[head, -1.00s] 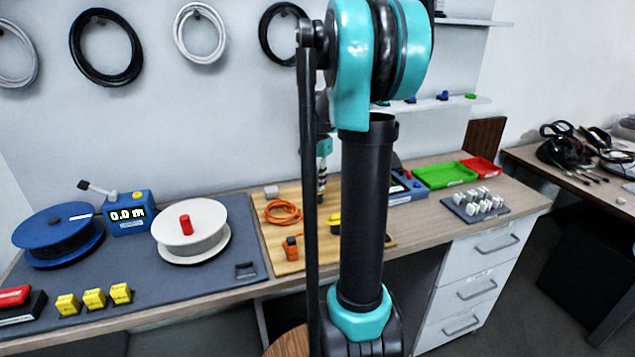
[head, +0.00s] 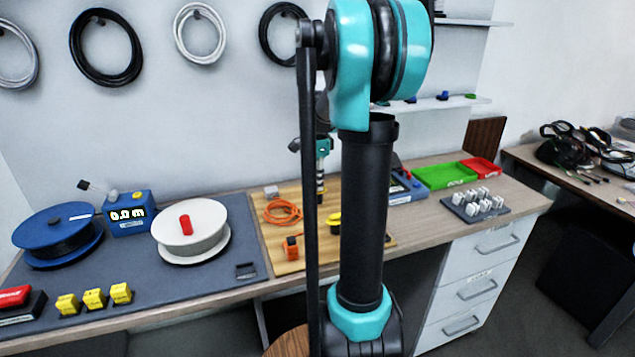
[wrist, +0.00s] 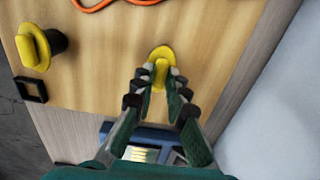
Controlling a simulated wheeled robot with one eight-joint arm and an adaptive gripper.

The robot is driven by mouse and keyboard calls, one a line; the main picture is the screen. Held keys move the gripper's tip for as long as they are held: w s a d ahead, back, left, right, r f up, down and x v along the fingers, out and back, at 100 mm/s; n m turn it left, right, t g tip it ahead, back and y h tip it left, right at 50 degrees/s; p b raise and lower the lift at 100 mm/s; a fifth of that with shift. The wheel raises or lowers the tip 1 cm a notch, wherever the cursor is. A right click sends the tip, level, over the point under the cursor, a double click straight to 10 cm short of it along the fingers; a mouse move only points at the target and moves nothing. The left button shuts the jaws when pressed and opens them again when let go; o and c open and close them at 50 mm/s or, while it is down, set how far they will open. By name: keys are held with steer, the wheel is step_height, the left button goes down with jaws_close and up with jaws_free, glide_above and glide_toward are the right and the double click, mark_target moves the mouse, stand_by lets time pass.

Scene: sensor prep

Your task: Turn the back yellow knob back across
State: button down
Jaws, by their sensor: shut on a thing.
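The back yellow knob (wrist: 162,54) is a round yellow disc with a raised bar, on the wooden board (wrist: 110,80). In the wrist view my gripper (wrist: 160,76) is shut on its bar, one finger on each side; the fingers hide part of it. The bar points roughly up and down in that view. The front yellow knob (wrist: 34,46) stands apart on a black body at the left; it also shows in the head view (head: 334,218), partly behind my arm. In the head view my gripper (head: 320,198) points down at the board's back, and the back knob is hidden.
An orange cable (head: 282,212) and an orange block (head: 291,248) lie on the board. A blue device (head: 405,188) stands just right of the board. The wall is close behind. A grey mat with spools (head: 190,235) is to the left.

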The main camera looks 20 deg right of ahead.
stand_by(0.3)
steer(key=c, duration=1.5)
jaws_free()
steer(key=shift+c, duration=0.2)
steer(key=shift+r, duration=0.15)
step_height(320, 180, up, 12)
